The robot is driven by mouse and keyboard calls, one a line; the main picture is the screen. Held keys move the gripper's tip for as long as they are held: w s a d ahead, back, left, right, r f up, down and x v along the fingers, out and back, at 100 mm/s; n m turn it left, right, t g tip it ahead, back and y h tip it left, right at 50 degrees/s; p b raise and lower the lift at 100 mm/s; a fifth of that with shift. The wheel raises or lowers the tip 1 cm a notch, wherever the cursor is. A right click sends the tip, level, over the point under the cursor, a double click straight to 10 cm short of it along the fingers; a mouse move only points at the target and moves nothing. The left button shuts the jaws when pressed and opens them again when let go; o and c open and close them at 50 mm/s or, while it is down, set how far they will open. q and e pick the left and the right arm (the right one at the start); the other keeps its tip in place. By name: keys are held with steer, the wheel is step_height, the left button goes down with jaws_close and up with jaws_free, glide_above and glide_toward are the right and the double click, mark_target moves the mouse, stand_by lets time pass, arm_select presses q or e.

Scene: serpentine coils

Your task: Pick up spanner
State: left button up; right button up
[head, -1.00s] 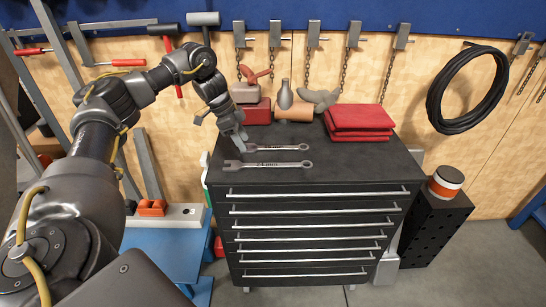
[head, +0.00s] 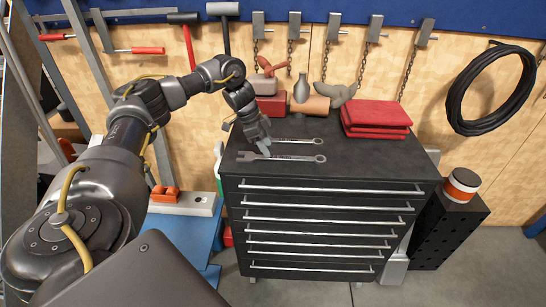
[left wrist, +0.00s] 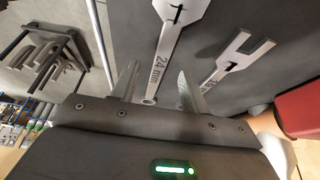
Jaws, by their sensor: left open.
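Two grey metal spanners lie flat on the black cabinet top. The near spanner (head: 295,158) lies nearest the cabinet's front edge; the far spanner (head: 300,141) lies behind it, partly hidden by my gripper. My left gripper (head: 262,147) is at the left part of the spanners, pointing down. In the left wrist view its fingers (left wrist: 157,72) are open and empty. There a spanner marked 24 mm (left wrist: 172,45) shows in the gap between the fingers, and the other spanner (left wrist: 235,55) lies to the right. I cannot tell whether the fingers touch either one.
A red box (head: 270,106), a bottle (head: 301,88) and a tan cylinder (head: 312,105) stand at the back. The top's front right is clear.

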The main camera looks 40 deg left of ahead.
mark_target(273, 157)
arm_select(q)
steer(key=x, duration=0.3)
steer(key=shift+w+d+f+p, duration=0.1)
steer(key=shift+w+f+p, duration=0.15)
steer(key=shift+p, duration=0.15)
steer(key=shift+r, duration=0.1)
jaws_close()
